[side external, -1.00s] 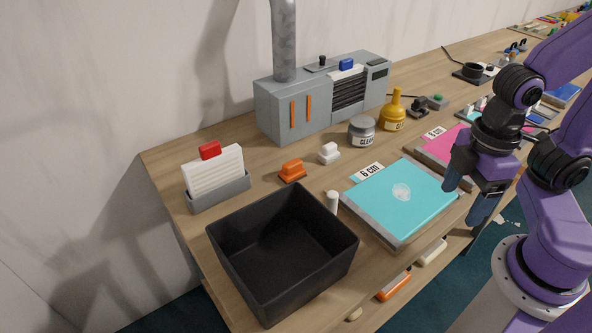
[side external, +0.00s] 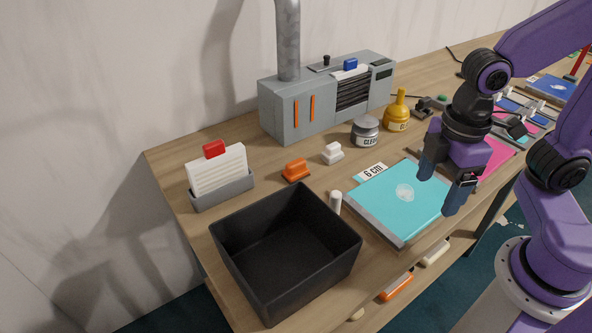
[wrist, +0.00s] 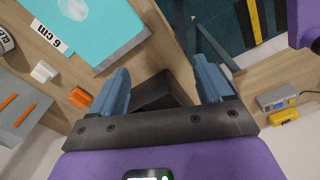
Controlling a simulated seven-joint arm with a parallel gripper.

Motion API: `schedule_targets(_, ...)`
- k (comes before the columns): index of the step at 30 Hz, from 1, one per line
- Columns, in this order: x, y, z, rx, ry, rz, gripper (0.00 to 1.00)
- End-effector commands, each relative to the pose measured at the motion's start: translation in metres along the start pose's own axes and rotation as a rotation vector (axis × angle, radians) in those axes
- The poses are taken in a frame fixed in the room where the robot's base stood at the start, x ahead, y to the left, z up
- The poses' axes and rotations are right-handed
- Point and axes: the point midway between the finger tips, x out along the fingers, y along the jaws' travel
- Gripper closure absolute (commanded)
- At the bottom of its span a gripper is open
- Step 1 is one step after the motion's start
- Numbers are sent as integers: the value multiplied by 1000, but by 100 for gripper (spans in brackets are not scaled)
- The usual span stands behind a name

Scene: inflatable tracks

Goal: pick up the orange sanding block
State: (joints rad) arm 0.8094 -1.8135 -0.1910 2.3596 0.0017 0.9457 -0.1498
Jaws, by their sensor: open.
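The orange sanding block (side external: 296,170) sits on the wooden table between the card holder and the white block, behind the black bin. It also shows in the wrist view (wrist: 80,97), just left of the left finger. My gripper (side external: 441,190) is open and empty, held above the right part of the turquoise "6 cm" board, well to the right of the orange block. Its two blue fingers are spread apart in the wrist view (wrist: 166,85).
The black bin (side external: 232,262) stands at the table's front left. A white block (side external: 332,153) and a white peg (side external: 335,202) are near the orange block. The turquoise board (side external: 385,212) lies between gripper and block. A grey machine (side external: 284,112), grey jar (side external: 365,131) and yellow bottle (side external: 397,112) stand behind.

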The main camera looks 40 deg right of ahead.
Motion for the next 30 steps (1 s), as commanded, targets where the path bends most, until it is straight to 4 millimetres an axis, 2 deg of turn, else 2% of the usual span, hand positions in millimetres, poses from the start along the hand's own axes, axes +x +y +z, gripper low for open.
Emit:
schedule_targets(1,-2,12,-18,-14,-4,0,21)
schedule_targets(6,-9,56,-69,-85,-9,2,21)
schedule_targets(11,-10,104,-110,-152,-13,2,21)
schedule_targets(15,-7,149,-138,-210,-18,0,21)
schedule_targets(22,6,228,-169,-304,-23,-4,21)
schedule_targets(27,17,279,-177,-366,-26,-7,21)
schedule_targets(30,23,299,-177,-393,-27,-9,21)
